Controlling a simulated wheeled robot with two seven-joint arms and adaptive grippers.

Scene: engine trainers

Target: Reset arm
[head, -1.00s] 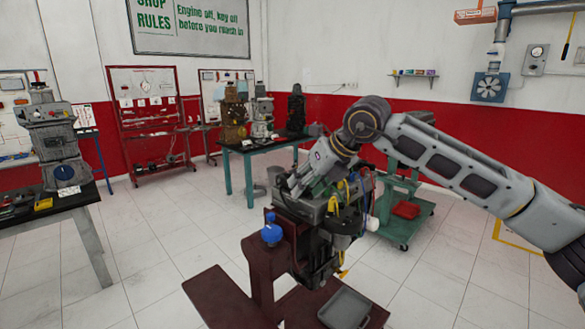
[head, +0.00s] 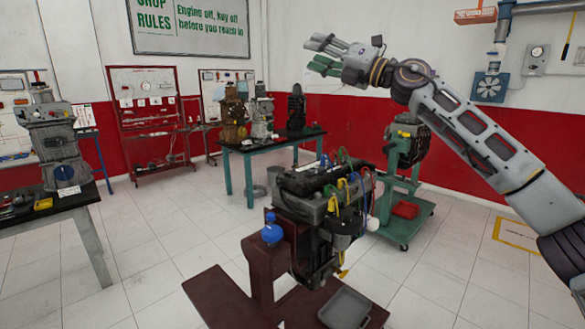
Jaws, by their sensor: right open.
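My right gripper (head: 318,57) is raised in the head view, in front of the white upper wall and well above the near engine. It points left, its fingers are apart, and nothing shows between them. My right arm comes in from the right edge and bends at the wrist. My left gripper is not in the picture. The near engine (head: 318,192), grey and black with yellow, blue and green hoses, sits on a dark red stand (head: 262,262). The gripper is clear of the engine.
A blue-capped part (head: 272,232) is on the red stand, and a grey tray (head: 344,308) lies on its base. Another engine (head: 405,140) stands on a green trolley (head: 408,226) behind. A teal-legged table (head: 250,150) holds several engines. A dark bench (head: 60,203) is at left. Open tiled floor lies between.

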